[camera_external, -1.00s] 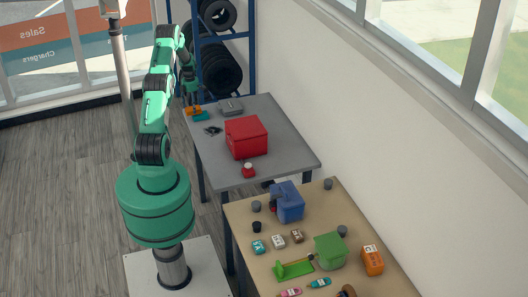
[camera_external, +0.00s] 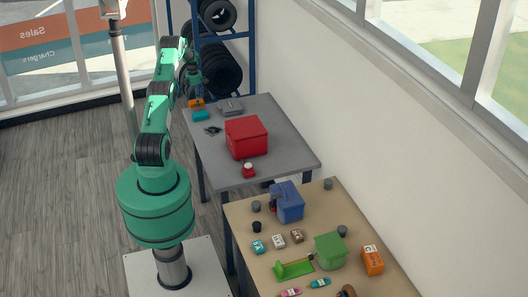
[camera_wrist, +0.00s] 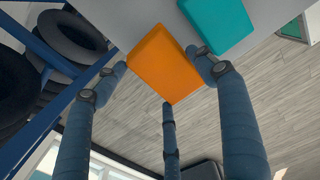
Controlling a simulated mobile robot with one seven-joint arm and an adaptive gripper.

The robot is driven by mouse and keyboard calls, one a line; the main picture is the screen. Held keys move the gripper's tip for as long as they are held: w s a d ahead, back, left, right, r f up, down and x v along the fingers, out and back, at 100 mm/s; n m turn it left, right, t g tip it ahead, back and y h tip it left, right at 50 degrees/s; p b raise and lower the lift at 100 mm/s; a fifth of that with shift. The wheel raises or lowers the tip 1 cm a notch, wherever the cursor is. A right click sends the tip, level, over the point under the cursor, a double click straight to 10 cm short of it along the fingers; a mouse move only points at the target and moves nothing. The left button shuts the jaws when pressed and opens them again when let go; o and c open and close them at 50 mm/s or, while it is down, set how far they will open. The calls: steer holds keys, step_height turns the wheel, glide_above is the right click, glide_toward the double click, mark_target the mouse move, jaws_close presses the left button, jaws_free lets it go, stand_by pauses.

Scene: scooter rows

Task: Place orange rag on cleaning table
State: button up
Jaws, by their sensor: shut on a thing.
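My gripper (camera_external: 195,95) has its three blue fingers around the orange rag (camera_wrist: 165,62), a block-like orange piece, and is shut on it. In the external view the orange rag (camera_external: 197,102) is at the far left corner of the grey table (camera_external: 285,155), seemingly a little above its top. A teal piece (camera_external: 201,116) lies on the grey table close beside it and also shows in the wrist view (camera_wrist: 217,20). A wooden table (camera_external: 238,212) stands nearer the camera. Nothing in view labels either one as the cleaning table.
The grey table holds a red box (camera_external: 246,137), a grey case (camera_external: 230,107) and a small red item (camera_external: 249,170). The wooden table carries a blue container (camera_external: 287,202), a green box (camera_external: 330,251) and an orange container (camera_external: 372,260). A blue tyre rack (camera_external: 251,50) stands behind my gripper.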

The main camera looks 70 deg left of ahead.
steer(key=shift+f, duration=1.7)
steer(key=shift+f, duration=0.1)
steer(key=o, duration=1.1)
steer(key=shift+c, duration=0.2)
step_height(320, 180, up, 12)
steer(key=shift+r, duration=0.15)
